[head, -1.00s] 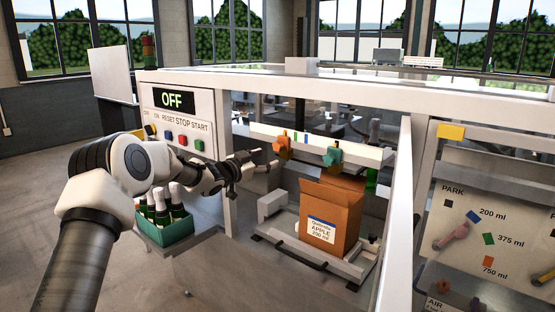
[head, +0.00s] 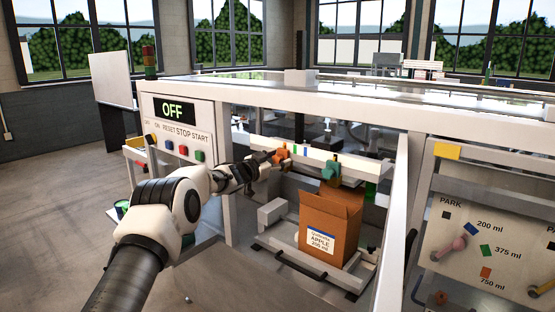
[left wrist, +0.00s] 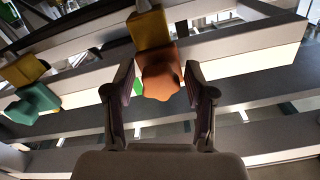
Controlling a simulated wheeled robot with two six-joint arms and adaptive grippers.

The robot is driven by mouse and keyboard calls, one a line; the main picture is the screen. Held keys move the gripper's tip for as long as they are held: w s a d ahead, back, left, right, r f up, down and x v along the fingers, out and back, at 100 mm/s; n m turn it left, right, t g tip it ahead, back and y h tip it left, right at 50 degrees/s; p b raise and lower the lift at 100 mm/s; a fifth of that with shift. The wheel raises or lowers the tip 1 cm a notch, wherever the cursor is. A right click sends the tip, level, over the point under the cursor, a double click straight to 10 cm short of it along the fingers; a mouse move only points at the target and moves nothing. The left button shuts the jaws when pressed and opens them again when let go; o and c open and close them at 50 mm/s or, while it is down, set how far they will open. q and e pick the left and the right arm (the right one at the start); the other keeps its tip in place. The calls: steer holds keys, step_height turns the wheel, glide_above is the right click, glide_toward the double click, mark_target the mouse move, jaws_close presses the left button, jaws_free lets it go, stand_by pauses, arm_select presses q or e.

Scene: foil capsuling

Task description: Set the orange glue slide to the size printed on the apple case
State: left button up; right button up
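The orange glue slide (head: 281,154) sits on the white rail (head: 318,155) inside the machine. My left gripper (head: 271,158) is at the slide. In the left wrist view the orange knob (left wrist: 160,75) lies between the two open fingers (left wrist: 160,84), with a gap visible on each side. The apple case (head: 322,228), an open orange-brown carton, stands below the rail. Its white label reads APPLE and appears to read 200 ml. A legend panel (head: 466,259) pairs blue with 200 ml, green with 375 ml and orange-red with 750 ml. My right gripper is out of view.
A teal slide (head: 331,170) sits farther right on the same rail; it also shows in the left wrist view (left wrist: 35,102). A blue mark (head: 305,150) is on the rail between the slides. The control panel (head: 178,130) reads OFF. A white frame post (head: 393,225) stands right of the case.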

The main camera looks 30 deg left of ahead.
mark_target(305, 161)
arm_select(q)
steer(key=shift+s+r, duration=0.1)
steer(key=shift+s, duration=0.05)
jaws_close()
steer(key=shift+d, duration=0.15)
steer(key=d+b, duration=0.2)
steer(key=s+d+b, duration=0.1)
steer(key=d+b, duration=0.1)
steer(key=d, duration=0.1)
steer(key=d+b, duration=0.2)
steer(key=shift+s+d, duration=0.25)
steer(key=shift+d, duration=0.15)
steer(key=shift+r, duration=0.1)
steer(key=shift+o, duration=2.4)
jaws_free()
steer(key=shift+w+f, duration=0.2)
steer(key=shift+w, duration=0.05)
